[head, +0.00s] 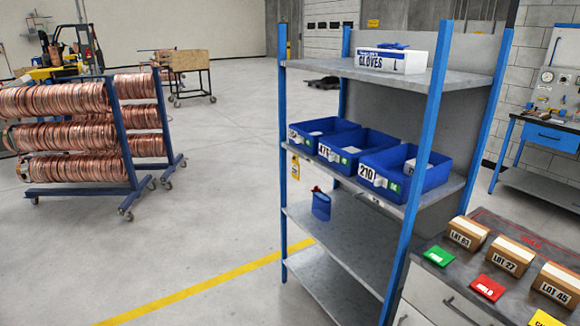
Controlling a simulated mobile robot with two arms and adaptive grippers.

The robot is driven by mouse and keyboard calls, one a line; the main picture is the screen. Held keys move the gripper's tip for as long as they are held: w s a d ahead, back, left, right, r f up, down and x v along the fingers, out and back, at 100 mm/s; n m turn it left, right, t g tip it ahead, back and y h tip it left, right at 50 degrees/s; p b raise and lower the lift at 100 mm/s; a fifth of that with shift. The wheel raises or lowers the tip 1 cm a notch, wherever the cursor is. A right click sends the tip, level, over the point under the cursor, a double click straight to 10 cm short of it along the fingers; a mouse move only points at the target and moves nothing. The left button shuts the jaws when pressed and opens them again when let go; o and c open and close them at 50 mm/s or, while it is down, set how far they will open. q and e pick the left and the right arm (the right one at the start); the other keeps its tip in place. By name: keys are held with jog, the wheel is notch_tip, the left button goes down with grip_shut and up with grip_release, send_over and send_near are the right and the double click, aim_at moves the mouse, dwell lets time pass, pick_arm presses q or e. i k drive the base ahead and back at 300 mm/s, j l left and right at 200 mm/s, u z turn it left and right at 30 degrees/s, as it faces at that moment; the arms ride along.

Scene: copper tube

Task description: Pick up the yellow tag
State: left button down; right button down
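A yellow tag (543,319) lies on the dark-topped bench at the bottom right, cut off by the lower picture edge. Only its upper part shows, with the start of dark lettering. A red tag (488,287) and a green tag (439,256) lie in a row with it, farther back. Neither of my grippers is in view.
Boxes marked LOT 63 (467,233), LOT 27 (509,257) and LOT 45 (556,284) stand behind the tags. The blue-post shelf (412,215) with blue bins stands left of the bench. Copper coil racks (70,130) are at left. Open floor (215,200) lies between.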

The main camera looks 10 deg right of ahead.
aim_at(295, 166)
jog(key=i+z, duration=0.2)
jog(key=i, duration=0.9)
